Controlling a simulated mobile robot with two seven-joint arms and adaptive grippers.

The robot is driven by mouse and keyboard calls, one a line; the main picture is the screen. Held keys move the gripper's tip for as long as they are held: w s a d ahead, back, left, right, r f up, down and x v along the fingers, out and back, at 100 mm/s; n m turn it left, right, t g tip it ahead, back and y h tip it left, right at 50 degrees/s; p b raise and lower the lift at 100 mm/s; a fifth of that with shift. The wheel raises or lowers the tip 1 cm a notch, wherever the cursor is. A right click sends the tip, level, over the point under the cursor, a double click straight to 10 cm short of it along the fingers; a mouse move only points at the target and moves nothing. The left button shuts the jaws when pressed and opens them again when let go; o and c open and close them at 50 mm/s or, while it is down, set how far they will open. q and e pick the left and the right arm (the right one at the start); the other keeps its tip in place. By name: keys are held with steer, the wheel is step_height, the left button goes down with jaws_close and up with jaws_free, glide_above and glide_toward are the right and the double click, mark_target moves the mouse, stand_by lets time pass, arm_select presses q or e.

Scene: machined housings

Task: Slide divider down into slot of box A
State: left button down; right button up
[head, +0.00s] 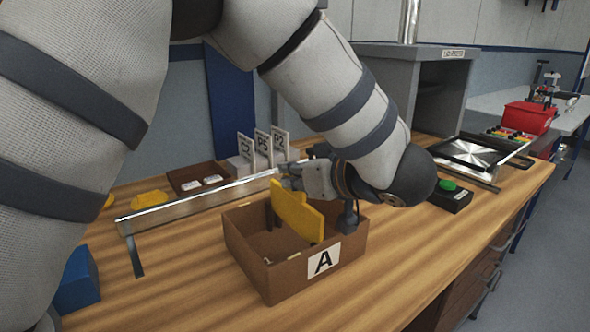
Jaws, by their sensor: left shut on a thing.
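Box A (262,282) is a brown open box with a white "A" label on its front, standing on the wooden bench. A yellow divider (297,215) stands tilted over the box's opening, its lower part apparently inside the walls. My left gripper (287,181) is shut on the divider at its upper edge, above the back of the box. A dark brown upright strip shows inside the box beside the divider. The slot itself is hard to make out, and I cannot tell whether the divider touches it. My right gripper is not in view.
A metal rail (195,196) runs behind the box. Label cards (262,145) and a dark tray (192,177) stand behind it. A blue block (77,282) is at left, a green button (449,185) at right. The front bench is clear.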

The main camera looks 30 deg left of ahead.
mark_target(304, 200)
arm_select(q)
steer(key=shift+f, duration=2.45)
steer(key=c, duration=1.7)
jaws_free()
steer(key=shift+o, duration=0.2)
steer(key=shift+d, duration=0.1)
steer(key=v, duration=1.2)
steer(key=shift+f, duration=0.1)
